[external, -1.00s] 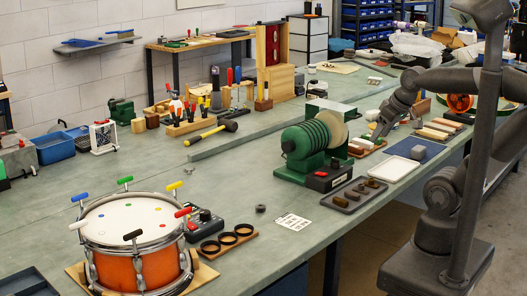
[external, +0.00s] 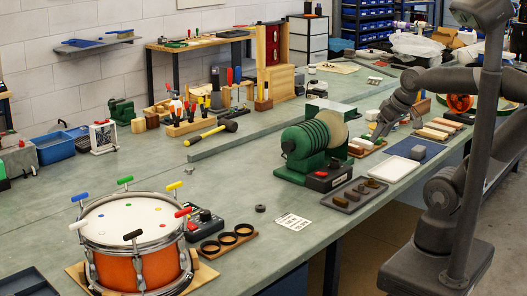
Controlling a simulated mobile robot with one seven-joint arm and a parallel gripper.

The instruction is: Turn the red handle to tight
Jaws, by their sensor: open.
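An orange drum (external: 138,262) with a white head stands on a wooden board at the front left of the bench. Coloured handles ring its rim: the red handle (external: 183,212) at the right, yellow (external: 174,186), green (external: 125,180), blue (external: 80,197), white (external: 78,225) and black (external: 133,235). Matching coloured dots mark the head. My gripper (external: 376,134) is far from the drum, at the right beyond the green machine. It is open; its fingertips are small here, and I see nothing held in it.
A green grinding machine (external: 312,150) stands between my gripper and the drum. A dark tray (external: 353,196), a white card (external: 293,222), a rack of black rings (external: 228,240) and a control box (external: 205,222) lie along the front.

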